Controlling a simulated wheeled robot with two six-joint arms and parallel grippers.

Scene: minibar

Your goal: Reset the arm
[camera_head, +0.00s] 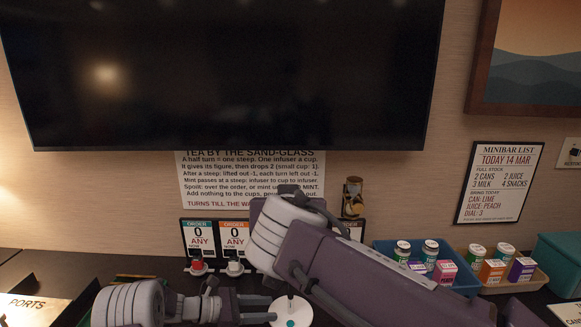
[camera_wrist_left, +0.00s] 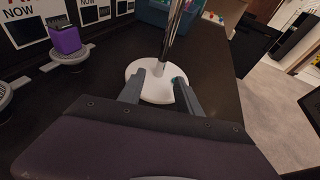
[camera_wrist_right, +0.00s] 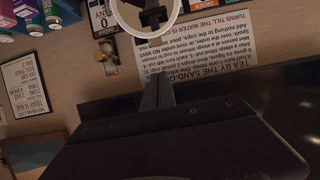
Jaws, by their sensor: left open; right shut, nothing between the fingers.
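My left gripper (camera_head: 272,308) reaches in from the lower left in the head view, open and empty. Its two fingers are spread on the near side of a stand's round white base (camera_head: 291,311). In the left wrist view the fingers (camera_wrist_left: 160,78) point at this base (camera_wrist_left: 155,95), and a chrome pole (camera_wrist_left: 171,40) rises from it. I cannot tell whether they touch it. My right arm (camera_head: 340,260) crosses the head view from the lower right; its fingertips are hidden there. In the right wrist view the right gripper (camera_wrist_right: 157,75) is shut and empty, below a white ring (camera_wrist_right: 147,18).
A blue tray (camera_head: 466,287) and a tan tray (camera_head: 527,284) with small containers stand at the right, beside a teal box (camera_head: 562,262). Order signs (camera_head: 216,237) stand behind, with a red item (camera_head: 197,264) in front. A dark screen (camera_head: 220,70) hangs above.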

